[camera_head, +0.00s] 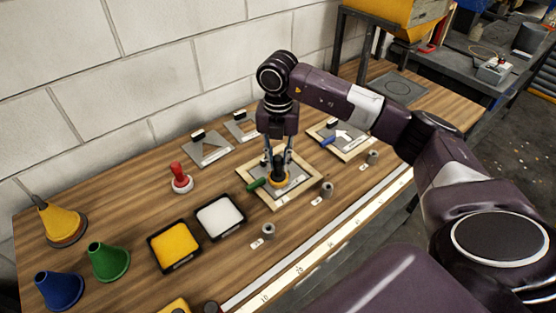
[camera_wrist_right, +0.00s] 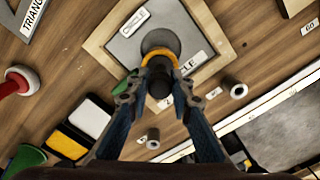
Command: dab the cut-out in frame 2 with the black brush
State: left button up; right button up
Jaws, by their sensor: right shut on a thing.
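My right gripper (camera_head: 278,160) points down over the middle wooden frame and is shut on the black brush (camera_head: 277,164). The gripper also shows in the right wrist view (camera_wrist_right: 160,75). The brush is upright, with a dark round head (camera_wrist_right: 160,40) and a yellow band (camera_wrist_right: 160,57) around it. It stands over the grey stencil plate (camera_wrist_right: 125,47) in the wooden frame (camera_head: 254,166). The label on the plate is partly covered; its end reads "CLE". The brush hides the cut-out, and I cannot tell whether it touches. My left gripper is not in view.
A green handle (camera_head: 257,184) lies at the frame's left. A second frame (camera_head: 352,153) with a blue handle is to the right. Yellow (camera_head: 175,243) and white (camera_head: 220,216) trays, a red-handled brush (camera_head: 180,176) and coloured cones (camera_head: 108,261) are left. Small grey cylinders (camera_head: 327,189) stand in front.

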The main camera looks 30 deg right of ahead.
jog(key=shift+r+p, duration=1.5)
jog(key=shift+r, duration=0.8)
